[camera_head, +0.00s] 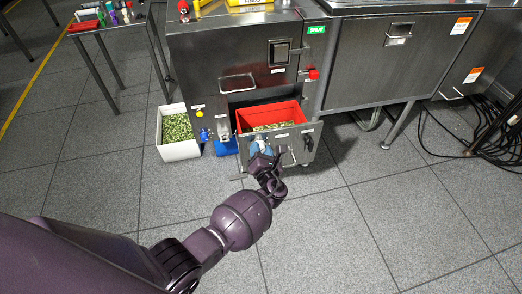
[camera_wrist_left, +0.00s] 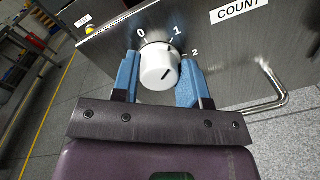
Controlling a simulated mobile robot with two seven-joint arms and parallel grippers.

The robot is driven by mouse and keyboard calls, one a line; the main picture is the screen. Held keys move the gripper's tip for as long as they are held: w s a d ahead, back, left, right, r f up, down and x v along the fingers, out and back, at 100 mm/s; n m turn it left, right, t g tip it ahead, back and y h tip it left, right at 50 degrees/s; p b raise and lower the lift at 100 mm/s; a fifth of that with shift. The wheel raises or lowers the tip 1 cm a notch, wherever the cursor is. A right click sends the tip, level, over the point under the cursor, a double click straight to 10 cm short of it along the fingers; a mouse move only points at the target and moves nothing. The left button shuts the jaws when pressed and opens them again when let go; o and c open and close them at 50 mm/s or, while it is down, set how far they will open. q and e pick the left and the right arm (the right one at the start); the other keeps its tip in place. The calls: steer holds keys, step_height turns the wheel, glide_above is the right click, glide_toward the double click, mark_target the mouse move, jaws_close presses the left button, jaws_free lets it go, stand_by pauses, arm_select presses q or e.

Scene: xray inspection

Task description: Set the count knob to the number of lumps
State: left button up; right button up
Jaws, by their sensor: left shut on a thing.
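The count knob (camera_wrist_left: 160,68) is a white dial on the metal panel, with 0, 1 and 2 printed around its upper edge. A short dark line marks its face, slanting up to the right; I cannot tell firmly which number it points at. The COUNT label (camera_wrist_left: 239,9) is to the upper right. My left gripper (camera_wrist_left: 160,82) has its blue fingers on either side of the knob, shut on it. In the head view the left gripper (camera_head: 263,150) is at the drawer front and hides the knob. My right gripper is not in view.
A red bin (camera_head: 300,110) with greenish contents sits in the open drawer. A white box (camera_head: 180,152) of green pieces stands left on the floor. A metal handle (camera_wrist_left: 268,101) juts out right of the knob. A dark screen (camera_head: 279,52) is on the cabinet. Front floor is clear.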

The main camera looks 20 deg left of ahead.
arm_select(q)
steer(key=o, duration=0.9)
steer(key=shift+o, duration=0.2)
steer(key=p+v, duration=0.2)
steer(key=v, duration=0.8)
steer(key=shift+s+d, duration=0.15)
steer(key=shift+s, duration=0.2)
